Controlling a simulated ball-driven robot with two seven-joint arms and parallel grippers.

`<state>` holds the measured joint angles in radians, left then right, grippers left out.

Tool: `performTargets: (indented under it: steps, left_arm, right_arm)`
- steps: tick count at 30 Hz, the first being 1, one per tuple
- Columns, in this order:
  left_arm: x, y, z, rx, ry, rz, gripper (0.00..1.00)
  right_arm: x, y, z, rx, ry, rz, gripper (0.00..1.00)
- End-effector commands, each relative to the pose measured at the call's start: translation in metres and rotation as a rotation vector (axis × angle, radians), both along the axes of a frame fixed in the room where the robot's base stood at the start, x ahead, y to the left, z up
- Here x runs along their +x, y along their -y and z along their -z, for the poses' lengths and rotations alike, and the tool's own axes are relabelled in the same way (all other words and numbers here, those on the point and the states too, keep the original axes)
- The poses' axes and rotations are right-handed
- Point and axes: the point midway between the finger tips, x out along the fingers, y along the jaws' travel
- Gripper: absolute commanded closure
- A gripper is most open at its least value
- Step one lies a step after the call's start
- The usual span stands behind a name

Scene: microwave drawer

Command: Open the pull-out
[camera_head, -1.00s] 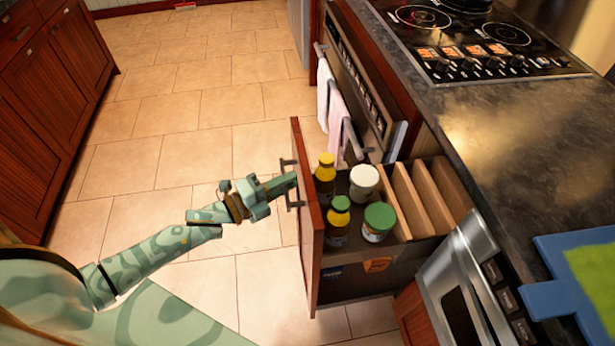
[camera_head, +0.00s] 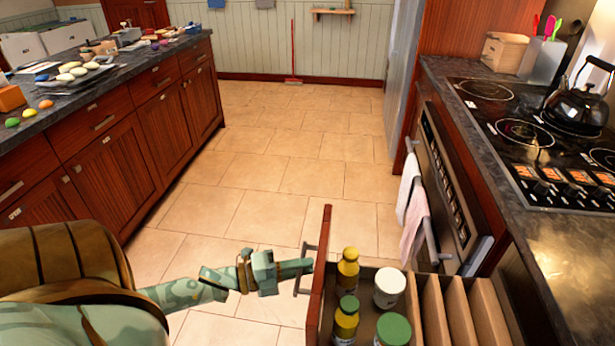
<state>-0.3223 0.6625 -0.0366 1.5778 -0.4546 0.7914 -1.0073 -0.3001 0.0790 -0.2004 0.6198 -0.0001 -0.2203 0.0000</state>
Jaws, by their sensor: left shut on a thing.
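The pull-out (camera_head: 317,285) stands out from under the right-hand counter, its red wood front panel facing left. It holds yellow-capped and green-capped containers and a white-lidded jar (camera_head: 389,288), with upright wooden dividers (camera_head: 436,310) beside them. Its lower part is cut off by the bottom edge of the view. My left gripper (camera_head: 304,266) reaches in from the left and is shut on the dark bar handle (camera_head: 302,271) on the front panel. My right gripper is not in view.
An oven with towels (camera_head: 412,208) on its rail is just beyond the pull-out. A stove (camera_head: 540,140) with a kettle (camera_head: 580,102) is at right. A cabinet island (camera_head: 120,150) stands at left. The tiled floor (camera_head: 290,160) between is clear.

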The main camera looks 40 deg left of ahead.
Motion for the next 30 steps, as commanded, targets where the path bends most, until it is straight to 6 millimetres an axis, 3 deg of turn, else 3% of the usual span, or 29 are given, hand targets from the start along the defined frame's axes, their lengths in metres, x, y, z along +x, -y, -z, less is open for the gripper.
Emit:
performTargets:
  steps: [10, 11, 13, 26, 30]
  left_arm:
    - [0.000, -0.001, 0.001, 0.003, -0.002, -0.003, 1.00]
    - [0.000, -0.001, 0.001, 0.003, -0.002, -0.003, 0.78]
    - [0.000, -0.001, 0.001, 0.003, -0.002, -0.003, 0.62]
    - [-0.001, -0.001, 0.000, 0.000, 0.000, -0.001, 0.62]
    - [-0.013, -0.008, 0.000, 0.001, -0.003, -0.001, 0.62]
  right_arm:
    - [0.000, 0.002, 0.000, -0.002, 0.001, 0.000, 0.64]
    - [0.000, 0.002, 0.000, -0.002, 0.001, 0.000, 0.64]
    - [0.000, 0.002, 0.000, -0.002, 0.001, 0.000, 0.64]
    - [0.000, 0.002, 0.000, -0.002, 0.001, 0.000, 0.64]
    - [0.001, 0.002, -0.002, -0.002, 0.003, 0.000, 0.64]
